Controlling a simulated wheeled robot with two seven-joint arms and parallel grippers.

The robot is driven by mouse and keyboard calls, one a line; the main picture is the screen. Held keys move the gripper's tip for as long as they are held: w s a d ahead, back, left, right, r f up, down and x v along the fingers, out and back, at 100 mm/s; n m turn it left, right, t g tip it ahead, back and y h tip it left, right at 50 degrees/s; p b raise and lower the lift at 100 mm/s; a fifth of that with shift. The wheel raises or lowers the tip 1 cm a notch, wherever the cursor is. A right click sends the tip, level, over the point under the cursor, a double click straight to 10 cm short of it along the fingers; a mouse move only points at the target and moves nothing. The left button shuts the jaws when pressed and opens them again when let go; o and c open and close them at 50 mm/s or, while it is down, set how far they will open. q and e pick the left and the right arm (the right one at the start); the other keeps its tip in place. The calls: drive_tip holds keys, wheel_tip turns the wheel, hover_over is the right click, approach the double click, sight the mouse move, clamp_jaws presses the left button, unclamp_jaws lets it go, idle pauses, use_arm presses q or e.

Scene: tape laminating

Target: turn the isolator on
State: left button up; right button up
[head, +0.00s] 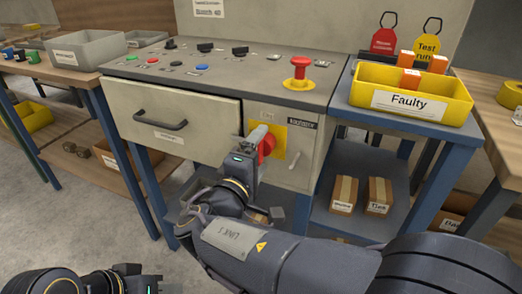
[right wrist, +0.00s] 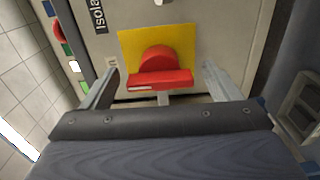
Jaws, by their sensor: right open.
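The isolator is a red rotary knob (head: 268,146) on a yellow plate (head: 281,140), on the grey cabinet front beside the "Isolator" label (head: 301,119). In the right wrist view the red knob (right wrist: 160,78) has its bar lying across the picture, with a white mark near its left end. My right gripper (head: 258,138) is at the knob. Its two fingers are spread on either side of the bar with visible gaps, and it holds nothing. It partly hides the knob and plate in the head view. My left gripper (head: 135,282) is low at the bottom left, its fingers unclear.
The console top (head: 225,70) carries buttons, switches and a red mushroom button (head: 299,72). A drawer (head: 178,122) with a dark handle is left of the isolator. A yellow "Faulty" bin (head: 411,96) stands on the right stand. A grey bin (head: 88,48) is at the left.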

drive_tip(key=p+v, duration=0.1)
drive_tip(key=v, duration=0.5)
drive_tip(key=shift+s, duration=0.3)
drive_tip(key=s+d+f+m+g, duration=0.1)
drive_tip(key=d+f+m+g, duration=0.35)
drive_tip(key=d, duration=0.65)
drive_tip(key=s+d+f+m+g, duration=0.1)
drive_tip(key=d+f+m+g, duration=0.1)
drive_tip(key=d+f+g, duration=0.65)
drive_tip(key=s+d+m+g+y, duration=0.1)
drive_tip(key=s+d+m+y, duration=0.5)
drive_tip(key=s+d, duration=0.4)
drive_tip(key=s+a+r+m+t+y+p, duration=0.1)
drive_tip(key=s+r+p, duration=0.1)
drive_tip(key=r+p, duration=1.4)
drive_tip(key=s+a+r+m+t+y+p, duration=0.1)
drive_tip(key=s+r+m+y+p, duration=0.1)
drive_tip(key=r+p, duration=1.4)
drive_tip(key=shift+s+r+p, duration=0.4)
drive_tip(key=shift+s+r, duration=0.2)
drive_tip(key=shift+r, duration=0.1)
